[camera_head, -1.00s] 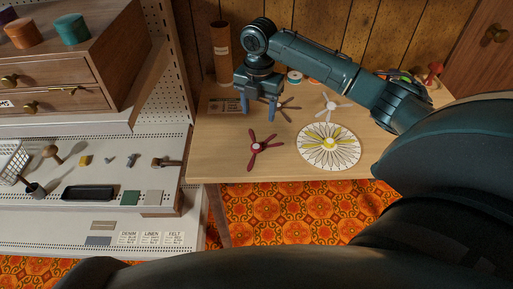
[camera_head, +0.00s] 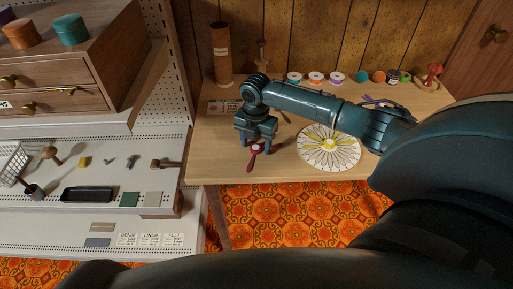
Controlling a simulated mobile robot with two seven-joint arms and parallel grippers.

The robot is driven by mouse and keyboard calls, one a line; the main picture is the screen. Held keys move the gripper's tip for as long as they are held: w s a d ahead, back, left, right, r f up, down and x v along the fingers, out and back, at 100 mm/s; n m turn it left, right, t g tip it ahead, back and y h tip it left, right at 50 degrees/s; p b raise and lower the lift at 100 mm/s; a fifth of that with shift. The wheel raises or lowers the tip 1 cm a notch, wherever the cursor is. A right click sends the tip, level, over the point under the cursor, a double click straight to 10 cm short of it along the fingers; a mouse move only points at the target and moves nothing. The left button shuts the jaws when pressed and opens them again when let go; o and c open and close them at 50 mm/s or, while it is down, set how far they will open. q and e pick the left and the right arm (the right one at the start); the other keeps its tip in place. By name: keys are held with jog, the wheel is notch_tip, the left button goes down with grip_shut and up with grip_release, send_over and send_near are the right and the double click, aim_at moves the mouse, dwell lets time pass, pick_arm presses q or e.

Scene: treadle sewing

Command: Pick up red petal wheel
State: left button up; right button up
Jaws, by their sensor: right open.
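The red petal wheel (camera_head: 255,151) lies on the wooden table (camera_head: 212,165) near its front left. Its hub and one petal reaching toward the front edge show; the rest is hidden under my right gripper (camera_head: 256,144). My right gripper points down over the wheel with its fingers apart, one on each side of the hub. I cannot tell whether the fingers touch the wheel. My left gripper is not in view.
A white and yellow petal disc (camera_head: 330,147) lies to the right of the gripper. A brown tube (camera_head: 221,54) stands at the back left. Thread spools (camera_head: 316,78) line the back. A pegboard shelf (camera_head: 100,165) with small items is left of the table.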

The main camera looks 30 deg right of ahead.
aim_at(256, 147)
jog(key=c, duration=1.1)
jog(key=shift+o, duration=0.2)
jog(key=shift+r, duration=0.1)
notch_tip(256, 147, up, 9)
jog(key=p, duration=0.1)
jog(key=shift+a, duration=0.1)
